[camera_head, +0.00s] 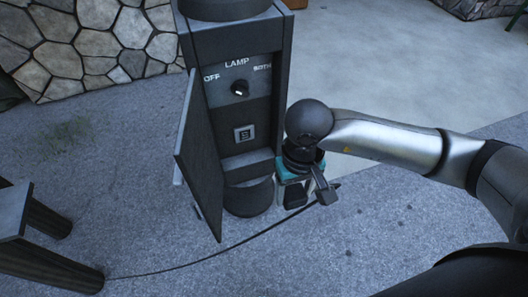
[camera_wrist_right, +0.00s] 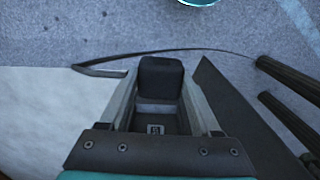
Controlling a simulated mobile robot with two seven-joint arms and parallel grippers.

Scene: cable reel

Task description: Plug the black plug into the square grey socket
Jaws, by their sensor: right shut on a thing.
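The square grey socket (camera_head: 244,133) sits on the front of the dark post, below the knob, with nothing in it. My right gripper (camera_head: 296,190), teal and grey, points down beside the post's lower right. It is shut on the black plug (camera_head: 297,196), apart from the socket and lower than it. In the right wrist view the black plug (camera_wrist_right: 160,78) shows between the two fingers. A small pale square mark (camera_wrist_right: 155,129) shows between the fingers; I cannot tell what it belongs to. My left gripper is not in view.
The post's door (camera_head: 194,150) stands open, left of the socket. A knob (camera_head: 240,88) with lamp labels is above. A thin black cable (camera_head: 215,256) runs over the ground from a dark stool-like frame (camera_head: 45,255). A stone wall (camera_head: 100,45) stands behind. Front ground is mostly clear.

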